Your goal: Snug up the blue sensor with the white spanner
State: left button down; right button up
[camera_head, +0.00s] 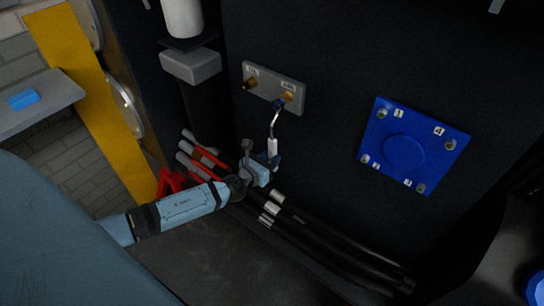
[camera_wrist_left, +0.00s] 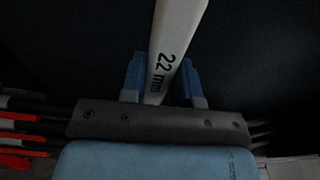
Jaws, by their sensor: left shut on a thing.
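The white spanner (camera_head: 272,146) stands roughly upright against the dark wall, its handle low and its silver head end up at the blue sensor (camera_head: 279,104). The blue sensor is on the right side of a grey plate, below an orange-brass fitting. I cannot tell whether the spanner's jaw is around the sensor or only beside it. My left gripper (camera_head: 267,168) is shut on the spanner's lower handle. In the left wrist view the handle (camera_wrist_left: 172,45), marked 22 mm, sits between the blue fingers (camera_wrist_left: 160,80). My right gripper is not in view.
The grey plate (camera_head: 262,89) also carries a brass fitting (camera_head: 250,84) on its left. A blue square panel (camera_head: 404,146) is on the wall to the right. Black hoses (camera_head: 320,235) run below my gripper, with red-banded ones (camera_head: 208,157) at its left.

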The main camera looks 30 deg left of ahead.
pick_arm(q)
jog(key=s+b, duration=0.1)
jog(key=s, duration=0.8)
jog(key=shift+s+a, duration=0.35)
jog(key=shift+a, duration=0.05)
jog(key=shift+r, duration=0.1)
dwell(1.3)
